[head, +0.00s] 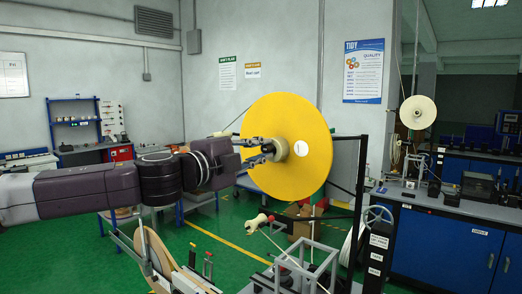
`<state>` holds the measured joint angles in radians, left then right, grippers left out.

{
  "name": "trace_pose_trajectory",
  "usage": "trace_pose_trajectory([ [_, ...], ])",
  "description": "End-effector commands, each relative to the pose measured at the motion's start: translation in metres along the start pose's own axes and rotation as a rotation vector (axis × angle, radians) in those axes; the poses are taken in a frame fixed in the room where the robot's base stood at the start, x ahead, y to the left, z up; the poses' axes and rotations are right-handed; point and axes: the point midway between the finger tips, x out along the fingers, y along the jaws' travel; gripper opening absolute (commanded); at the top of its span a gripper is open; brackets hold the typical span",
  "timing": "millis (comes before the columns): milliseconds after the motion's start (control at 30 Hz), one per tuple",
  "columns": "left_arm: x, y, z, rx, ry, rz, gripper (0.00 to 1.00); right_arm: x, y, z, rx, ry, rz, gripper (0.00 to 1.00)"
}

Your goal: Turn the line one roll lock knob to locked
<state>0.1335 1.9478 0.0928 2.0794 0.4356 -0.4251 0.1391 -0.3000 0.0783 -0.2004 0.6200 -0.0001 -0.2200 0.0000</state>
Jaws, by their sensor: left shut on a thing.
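A large yellow round roll (309,113) stands upright at the middle of the head view. A beige knob (281,149) sits at its centre, facing left towards my arm. A white round label (300,148) is just right of the knob. My left gripper (269,150) reaches in from the left, its dark fingers shut on the knob. The fingers hide part of the knob, and I cannot read its lock position. My right gripper is not in view.
A black upright frame (361,185) stands right of the roll. A metal-framed stand (296,272) and a wooden-edged reel (150,252) are below. A handwheel (378,219) and blue cabinets (445,246) are at the right. Green floor is open at the back left.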

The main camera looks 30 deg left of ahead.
Motion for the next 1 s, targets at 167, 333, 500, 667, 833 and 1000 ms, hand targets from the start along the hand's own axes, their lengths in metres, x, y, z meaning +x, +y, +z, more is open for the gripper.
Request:
trace_pose_trajectory([
  [167, 0.000, 0.000, 0.000, 0.002, 0.000, 0.000, 0.00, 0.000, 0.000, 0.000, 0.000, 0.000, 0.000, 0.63],
  [333, 0.000, 0.000, 0.000, 0.001, 0.000, 0.000, 0.20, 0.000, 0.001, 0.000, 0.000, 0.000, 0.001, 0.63],
  [500, 0.000, 0.000, 0.000, 0.001, 0.000, 0.000, 0.32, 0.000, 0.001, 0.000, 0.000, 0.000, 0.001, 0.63],
  [667, 0.000, 0.000, 0.000, 0.000, 0.000, 0.000, 0.32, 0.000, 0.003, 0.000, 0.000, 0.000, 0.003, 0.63],
  [833, -0.003, 0.000, 0.000, 0.001, 0.000, 0.000, 0.32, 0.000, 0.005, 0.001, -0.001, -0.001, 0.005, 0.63],
  [1000, -0.013, -0.002, 0.000, 0.002, 0.000, -0.003, 0.32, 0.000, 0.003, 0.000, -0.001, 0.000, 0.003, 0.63],
])
